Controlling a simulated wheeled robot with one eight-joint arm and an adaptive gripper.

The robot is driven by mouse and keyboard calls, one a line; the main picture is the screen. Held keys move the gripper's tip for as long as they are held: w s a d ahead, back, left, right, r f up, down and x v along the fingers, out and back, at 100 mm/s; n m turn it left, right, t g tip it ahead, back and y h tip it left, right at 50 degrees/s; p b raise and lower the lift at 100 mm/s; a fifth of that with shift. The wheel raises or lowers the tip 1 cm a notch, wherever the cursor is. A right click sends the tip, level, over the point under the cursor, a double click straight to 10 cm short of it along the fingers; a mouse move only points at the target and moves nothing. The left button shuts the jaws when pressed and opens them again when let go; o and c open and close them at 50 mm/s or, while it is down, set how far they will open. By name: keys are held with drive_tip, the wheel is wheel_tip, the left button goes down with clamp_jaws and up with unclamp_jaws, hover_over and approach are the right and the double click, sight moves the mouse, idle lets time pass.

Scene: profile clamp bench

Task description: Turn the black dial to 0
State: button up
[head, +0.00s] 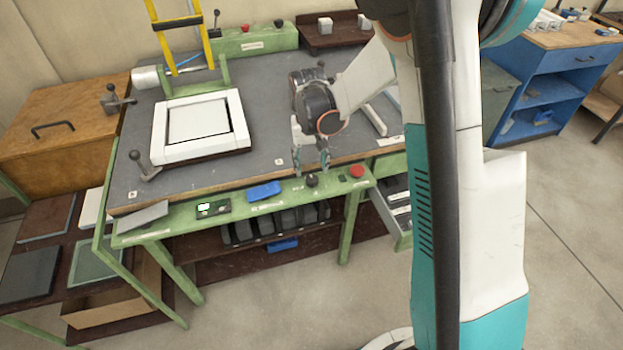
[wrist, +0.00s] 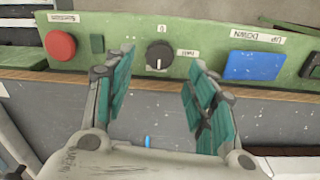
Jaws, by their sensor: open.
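The black dial (head: 312,180) sits on the green front panel of the bench, between a blue switch and a red button. In the wrist view the dial (wrist: 159,56) is round with a white pointer line toward the picture's lower edge. A small label with a 0-like mark is at its upper side, and another label is to its right. My gripper (head: 311,168) is just above the panel edge near the dial. In the wrist view my gripper (wrist: 160,75) has its two teal fingers spread on either side of the dial, apart from it and empty.
The red button (wrist: 60,45) and the blue switch (wrist: 254,66) flank the dial on the green panel (head: 230,203). A white frame (head: 158,148) lies on the grey bench top. A small display (head: 213,208) is further left on the panel.

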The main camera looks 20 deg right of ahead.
sight(312, 178)
wheel_tip(312, 178, down, 6)
drive_tip(key=shift+r+b, duration=0.15)
drive_tip(key=shift+b, duration=0.6)
drive_tip(key=shift+c, duration=0.2)
drive_tip(key=c, duration=1)
